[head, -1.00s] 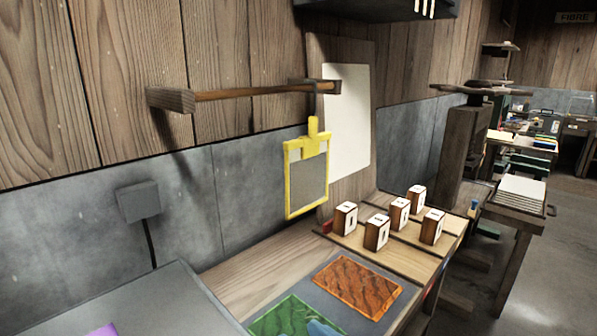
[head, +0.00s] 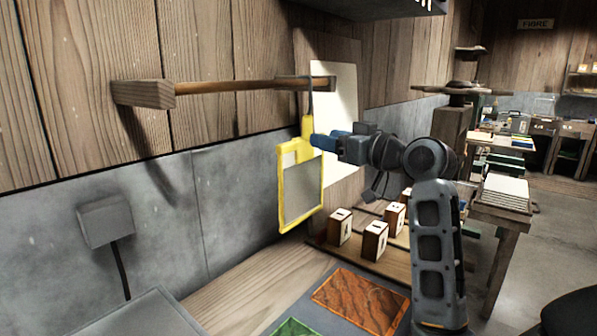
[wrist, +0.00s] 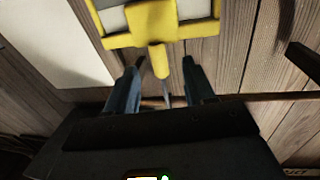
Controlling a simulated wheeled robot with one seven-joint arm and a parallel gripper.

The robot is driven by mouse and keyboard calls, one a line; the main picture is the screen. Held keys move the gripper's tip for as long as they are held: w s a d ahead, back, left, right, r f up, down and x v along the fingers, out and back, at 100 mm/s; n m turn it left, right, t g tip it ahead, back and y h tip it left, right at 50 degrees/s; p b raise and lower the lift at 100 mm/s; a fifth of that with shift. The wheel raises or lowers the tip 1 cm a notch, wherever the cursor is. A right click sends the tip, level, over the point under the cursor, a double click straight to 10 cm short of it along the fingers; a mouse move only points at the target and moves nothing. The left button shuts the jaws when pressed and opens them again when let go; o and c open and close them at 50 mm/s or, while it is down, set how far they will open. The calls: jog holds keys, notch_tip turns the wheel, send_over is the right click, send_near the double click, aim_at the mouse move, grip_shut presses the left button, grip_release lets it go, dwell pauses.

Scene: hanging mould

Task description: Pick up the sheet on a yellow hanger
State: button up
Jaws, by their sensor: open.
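The yellow hanger (head: 307,128) hangs by a dark hook near the right end of the wooden rail (head: 235,87). Its yellow frame holds a grey sheet (head: 302,192). My gripper (head: 322,141) is at the hanger's narrow yellow neck, seen from the right. In the wrist view, which is upside down, my gripper (wrist: 160,84) is open, with one blue finger on each side of the hanger's neck (wrist: 159,62) and hook. A gap shows between the neck and each finger. The sheet is only partly in that view.
Several small wooden blocks (head: 375,240) stand on a board below and right of the hanger. A tall white panel (head: 338,110) leans on the wall behind. An orange-brown patterned sheet (head: 358,300) lies on the bench. A grey wall box (head: 106,221) is at left.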

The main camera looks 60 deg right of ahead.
aim_at(310, 132)
jog(key=p+x, duration=0.1)
jog(key=x, duration=0.2)
jog(key=p+x, duration=0.1)
jog(key=x, duration=0.2)
jog(key=shift+w+d+r, duration=0.25)
jog(key=shift+d, duration=0.1)
jog(key=shift+w+d+f, duration=0.1)
jog(key=shift+w+d, duration=0.05)
jog(key=shift+w, duration=0.35)
jog(key=shift+c, duration=0.5)
grip_shut()
